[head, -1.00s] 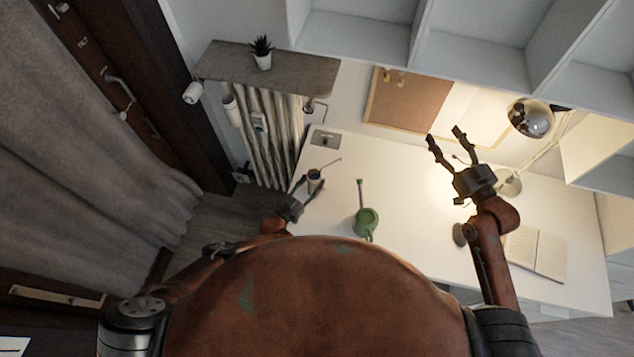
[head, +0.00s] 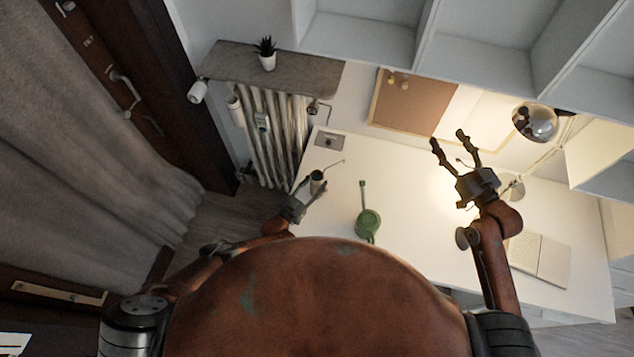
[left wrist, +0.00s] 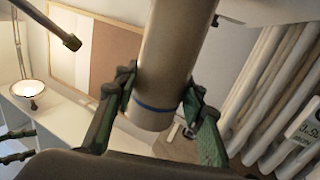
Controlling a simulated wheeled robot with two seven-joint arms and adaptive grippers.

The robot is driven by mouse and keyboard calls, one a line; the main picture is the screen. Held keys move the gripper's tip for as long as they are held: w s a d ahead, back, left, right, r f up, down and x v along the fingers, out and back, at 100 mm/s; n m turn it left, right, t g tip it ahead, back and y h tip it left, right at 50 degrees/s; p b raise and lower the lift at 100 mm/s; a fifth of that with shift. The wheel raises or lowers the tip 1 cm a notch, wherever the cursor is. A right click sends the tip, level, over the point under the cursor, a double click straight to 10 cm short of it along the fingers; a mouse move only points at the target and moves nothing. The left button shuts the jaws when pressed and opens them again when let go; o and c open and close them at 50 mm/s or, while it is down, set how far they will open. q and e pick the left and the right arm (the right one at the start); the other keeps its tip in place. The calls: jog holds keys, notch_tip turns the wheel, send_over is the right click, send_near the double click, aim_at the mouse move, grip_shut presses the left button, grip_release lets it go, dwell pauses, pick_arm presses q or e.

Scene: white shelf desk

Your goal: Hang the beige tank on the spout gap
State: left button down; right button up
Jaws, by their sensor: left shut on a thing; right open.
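The beige tank (head: 317,177) is a small cylinder with a thin spout reaching up and right in the head view. My left gripper (head: 309,188) holds it over the desk's left edge. In the left wrist view the tank (left wrist: 178,50) is a beige cylinder with a blue band near its lower end, between the two green fingers of my gripper (left wrist: 160,97). My right gripper (head: 448,141) is open and empty over the desk's right half.
A green watering can (head: 368,223) stands on the white desk (head: 400,190). An open book (head: 540,257) and a lamp (head: 535,121) are at right. A radiator (head: 272,135) stands left of the desk, under a grey shelf (head: 290,70) with a plant.

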aim_at(312, 181)
pick_arm(q)
jog(key=shift+r, duration=1.5)
jog(key=shift+s+a+r, duration=0.1)
jog(key=shift+a+r, duration=0.1)
jog(key=shift+r, duration=0.1)
jog(key=v, duration=1.6)
jog(key=w+a+r+n+t+y, duration=0.2)
jog(key=w+a+r+n+y, duration=0.25)
jog(key=w+r+y, duration=0.25)
jog(key=w+a+r+n+t+y, duration=0.1)
jog(key=w+a+r+n+y, duration=0.2)
jog(key=w+r+n+y, duration=0.4)
jog(key=shift+w+d+r+m+h, duration=0.15)
jog(key=shift+w+d+m, duration=0.55)
jog(key=shift+w, duration=2.55)
jog(key=shift+w+d+r+m+h, duration=0.15)
jog(key=shift+w+d, duration=0.9)
jog(key=shift+w, duration=2.25)
jog(key=shift+w+d+r+m+h, duration=0.15)
jog(key=shift+w+d+m, duration=0.55)
jog(key=shift+w, duration=2.55)
jog(key=shift+d+f, duration=0.2)
jog(key=shift+f, duration=1.35)
